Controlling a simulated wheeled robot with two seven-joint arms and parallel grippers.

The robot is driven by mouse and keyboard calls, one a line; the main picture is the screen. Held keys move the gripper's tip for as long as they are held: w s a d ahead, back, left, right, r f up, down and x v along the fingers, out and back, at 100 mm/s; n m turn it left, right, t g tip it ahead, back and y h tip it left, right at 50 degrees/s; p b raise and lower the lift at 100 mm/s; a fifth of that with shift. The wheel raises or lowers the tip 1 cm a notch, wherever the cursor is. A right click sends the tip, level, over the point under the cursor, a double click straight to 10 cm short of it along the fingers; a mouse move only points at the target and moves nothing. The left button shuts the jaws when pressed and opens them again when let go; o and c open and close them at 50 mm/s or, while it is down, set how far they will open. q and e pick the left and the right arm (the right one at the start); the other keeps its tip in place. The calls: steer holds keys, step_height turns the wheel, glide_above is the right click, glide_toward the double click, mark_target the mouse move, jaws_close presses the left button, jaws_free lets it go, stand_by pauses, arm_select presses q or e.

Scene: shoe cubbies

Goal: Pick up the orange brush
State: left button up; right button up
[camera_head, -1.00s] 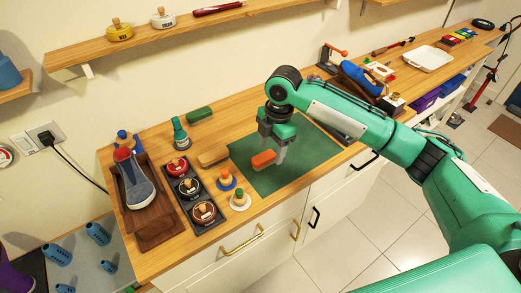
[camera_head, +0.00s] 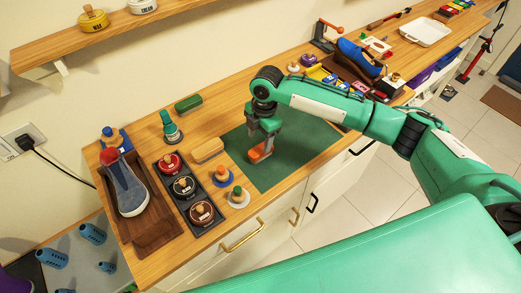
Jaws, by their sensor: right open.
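The orange brush (camera_head: 257,155) lies on the green mat (camera_head: 288,170), near the mat's left part. My left gripper is not in view.
A tan brush (camera_head: 207,150) and a green brush (camera_head: 188,102) lie left of the mat. A dark tray of round tins (camera_head: 184,186) and a shoe on a wooden stand (camera_head: 128,190) are further left. The mat's right part is clear.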

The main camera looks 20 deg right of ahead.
mark_target(261, 149)
steer(key=shift+s+d+f+p, duration=0.1)
steer(key=shift+s+f+p, duration=0.3)
steer(key=shift+f+p, duration=0.35)
step_height(261, 149, down, 3)
steer(key=shift+s+r, duration=0.1)
steer(key=shift+r, duration=0.05)
steer(key=shift+f, duration=0.45)
steer(key=shift+c, duration=0.2)
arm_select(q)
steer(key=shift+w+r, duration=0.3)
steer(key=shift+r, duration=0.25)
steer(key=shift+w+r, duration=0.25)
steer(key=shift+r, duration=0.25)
arm_select(e)
steer(key=c, duration=1.1)
